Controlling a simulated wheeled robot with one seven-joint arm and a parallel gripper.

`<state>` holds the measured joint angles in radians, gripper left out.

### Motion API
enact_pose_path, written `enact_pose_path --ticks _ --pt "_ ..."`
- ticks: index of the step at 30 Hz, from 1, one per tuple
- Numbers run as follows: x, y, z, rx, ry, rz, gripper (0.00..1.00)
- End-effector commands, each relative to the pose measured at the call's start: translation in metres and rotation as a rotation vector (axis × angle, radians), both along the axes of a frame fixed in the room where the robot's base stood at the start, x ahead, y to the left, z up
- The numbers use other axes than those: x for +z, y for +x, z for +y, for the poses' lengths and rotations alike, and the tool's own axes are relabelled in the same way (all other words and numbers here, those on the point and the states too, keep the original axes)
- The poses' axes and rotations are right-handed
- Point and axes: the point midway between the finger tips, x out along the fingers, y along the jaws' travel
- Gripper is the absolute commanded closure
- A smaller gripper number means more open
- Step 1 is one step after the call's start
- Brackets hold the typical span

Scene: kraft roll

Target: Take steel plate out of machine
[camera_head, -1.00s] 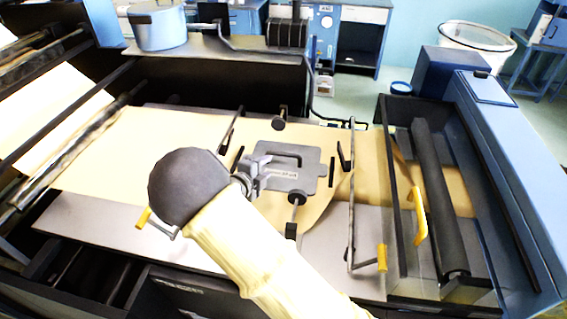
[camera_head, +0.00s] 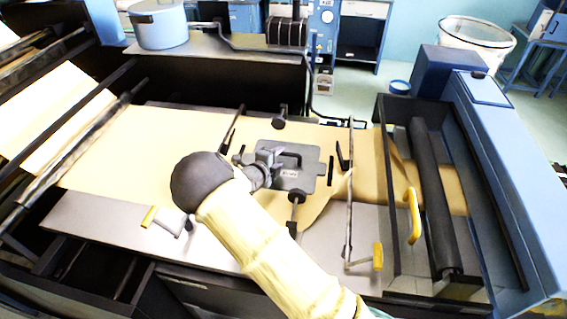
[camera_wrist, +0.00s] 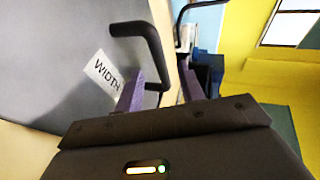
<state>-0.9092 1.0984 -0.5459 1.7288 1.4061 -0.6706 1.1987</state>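The steel plate (camera_head: 309,174) is a flat grey plate with a dark bar handle (camera_head: 292,155) and a small white label. It lies on the brown paper in the middle of the machine. My gripper (camera_head: 276,156) is at the plate's left part, close to the handle. In the wrist view the plate (camera_wrist: 50,60) fills the left side, with a label reading "WIDTH". The purple fingers of my gripper (camera_wrist: 160,72) are apart. Part of the black handle (camera_wrist: 156,50) shows between them; I cannot tell whether they touch it.
Brown kraft paper (camera_head: 125,150) runs across the machine bed and is torn right of the plate. Thin rods with black knobs (camera_head: 296,196) and a yellow-handled rod (camera_head: 348,235) stand around the plate. A dark roller (camera_head: 433,200) is at the right. A pot (camera_head: 160,25) stands behind.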

Motion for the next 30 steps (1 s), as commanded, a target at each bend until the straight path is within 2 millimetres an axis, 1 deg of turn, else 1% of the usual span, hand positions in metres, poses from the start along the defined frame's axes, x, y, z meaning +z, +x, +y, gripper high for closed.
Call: enact_pose_path --ticks 2,8,11,28,30 --pt "0.002 0.008 -0.005 -0.001 -0.005 0.001 0.61" --pt "-0.007 0.028 -0.016 -0.001 -0.003 0.000 0.61" --pt "-0.011 0.034 -0.019 0.001 -0.002 0.000 0.61" --pt "-0.013 0.035 -0.019 0.000 -0.001 0.000 0.61" --pt "-0.013 0.035 -0.019 0.000 -0.001 0.000 0.75"
